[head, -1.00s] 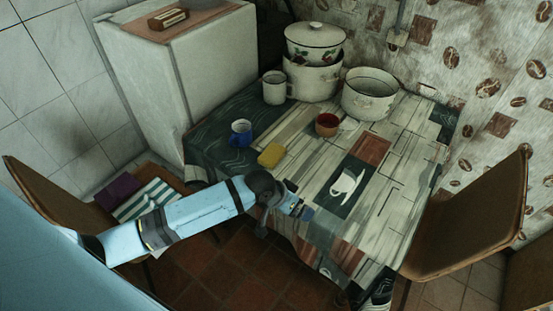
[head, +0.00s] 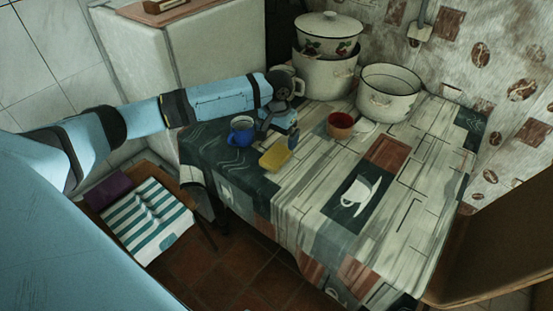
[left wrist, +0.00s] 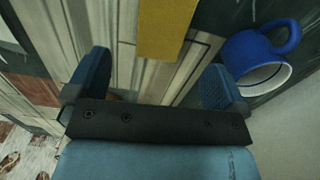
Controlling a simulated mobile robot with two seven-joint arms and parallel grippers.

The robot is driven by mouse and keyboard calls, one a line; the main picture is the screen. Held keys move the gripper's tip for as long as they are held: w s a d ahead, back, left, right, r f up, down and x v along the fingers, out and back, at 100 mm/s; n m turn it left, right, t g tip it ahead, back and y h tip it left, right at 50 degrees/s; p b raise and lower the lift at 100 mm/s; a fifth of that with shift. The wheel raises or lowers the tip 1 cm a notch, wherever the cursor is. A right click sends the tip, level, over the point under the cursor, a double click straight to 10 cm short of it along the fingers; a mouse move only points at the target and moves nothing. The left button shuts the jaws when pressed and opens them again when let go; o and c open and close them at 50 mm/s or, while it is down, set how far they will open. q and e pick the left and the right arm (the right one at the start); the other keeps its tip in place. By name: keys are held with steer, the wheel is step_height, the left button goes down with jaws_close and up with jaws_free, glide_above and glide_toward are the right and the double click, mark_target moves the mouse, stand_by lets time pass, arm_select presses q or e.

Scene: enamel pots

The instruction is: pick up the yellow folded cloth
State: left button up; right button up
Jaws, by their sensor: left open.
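The yellow folded cloth (head: 273,159) lies flat on the table's patterned tablecloth, near its left edge. In the left wrist view the cloth (left wrist: 165,28) shows at the top, ahead of the fingers. My left gripper (head: 281,134) is open and empty, just behind the yellow cloth in the head view, and its hand points down. In the left wrist view its two blue fingers (left wrist: 153,84) stand apart with tablecloth between them. One finger partly overlaps the cloth's edge in the head view; I cannot tell whether they touch. My right gripper is not in view.
A blue mug (head: 241,132) stands close left of the gripper. A red cup (head: 341,125) stands to the right. A white pot (head: 388,96) and stacked pots (head: 325,75) stand behind. A white mug is partly hidden by my wrist. The front right tabletop is clear.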

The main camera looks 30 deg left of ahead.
mark_target(275, 155)
arm_select(q)
step_height(275, 155, down, 3)
steer(key=shift+r, duration=0.1)
steer(key=f, duration=0.1)
steer(key=f+b, duration=0.1)
steer(key=f, duration=0.3)
steer(key=shift+s+a+f, duration=0.15)
steer(key=shift+s+f, duration=0.05)
steer(key=shift+s, duration=0.15)
steer(key=c, duration=1)
